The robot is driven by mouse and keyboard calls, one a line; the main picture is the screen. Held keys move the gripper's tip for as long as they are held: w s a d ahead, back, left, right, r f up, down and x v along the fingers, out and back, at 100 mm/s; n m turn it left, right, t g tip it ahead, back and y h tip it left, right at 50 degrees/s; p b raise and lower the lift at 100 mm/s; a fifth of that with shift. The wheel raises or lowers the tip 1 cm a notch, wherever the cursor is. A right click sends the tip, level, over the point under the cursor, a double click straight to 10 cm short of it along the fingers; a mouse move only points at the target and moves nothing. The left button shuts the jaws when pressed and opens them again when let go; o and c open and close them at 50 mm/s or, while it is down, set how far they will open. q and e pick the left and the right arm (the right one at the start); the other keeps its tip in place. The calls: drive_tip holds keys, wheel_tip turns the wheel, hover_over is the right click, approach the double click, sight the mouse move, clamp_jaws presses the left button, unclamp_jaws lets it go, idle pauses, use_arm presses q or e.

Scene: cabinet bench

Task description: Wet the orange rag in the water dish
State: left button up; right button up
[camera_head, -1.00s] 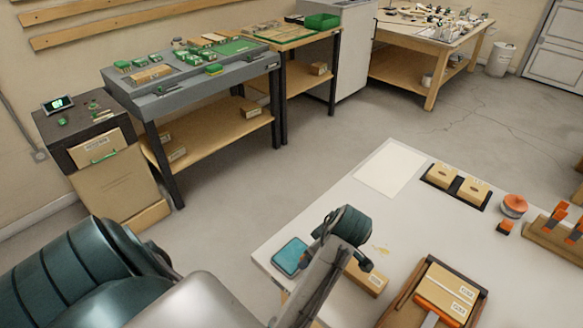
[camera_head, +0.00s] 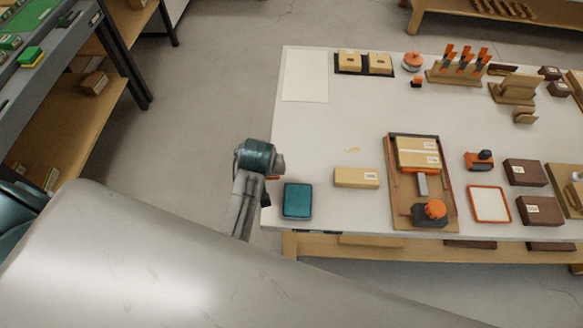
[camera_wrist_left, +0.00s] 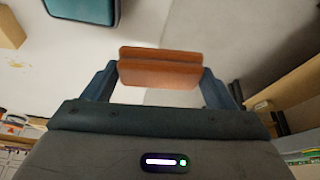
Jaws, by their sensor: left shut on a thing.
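A teal square dish (camera_head: 297,201), which I take for the water dish, lies near the table's front left corner. It also shows, cut off, at the top of the left wrist view (camera_wrist_left: 85,8). My left gripper (camera_wrist_left: 160,72) is shut on the orange-brown folded rag (camera_wrist_left: 160,68), held between its two fingers. In the head view my left wrist is at the table's left edge, just left of the dish, and the rag is mostly hidden there. The rag appears apart from the dish. My right gripper is not in view.
On the white table (camera_head: 320,125), a cardboard box (camera_head: 356,178) stands right of the dish, then a wooden tray (camera_head: 393,215) with boxes and an orange-topped tool. An orange-rimmed white square (camera_head: 489,204) lies farther right. The table's back left holds a pale sheet (camera_head: 305,75).

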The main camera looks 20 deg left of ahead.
use_arm(q)
drive_tip(key=s+d+r+m+g+h+p, duration=0.1)
drive_tip(key=d+r+m+h+p, duration=0.1)
drive_tip(key=m, duration=0.8)
drive_tip(key=s+d+r+m+g+h+p, duration=0.1)
drive_tip(key=d+m+g+h+p, duration=0.1)
drive_tip(key=d+m+h+p, duration=0.2)
drive_tip(key=d+m+p, duration=0.3)
drive_tip(key=d+m, duration=0.1)
drive_tip(key=m, duration=0.1)
drive_tip(key=shift+r+m, duration=0.4)
drive_tip(key=shift+s, duration=0.1)
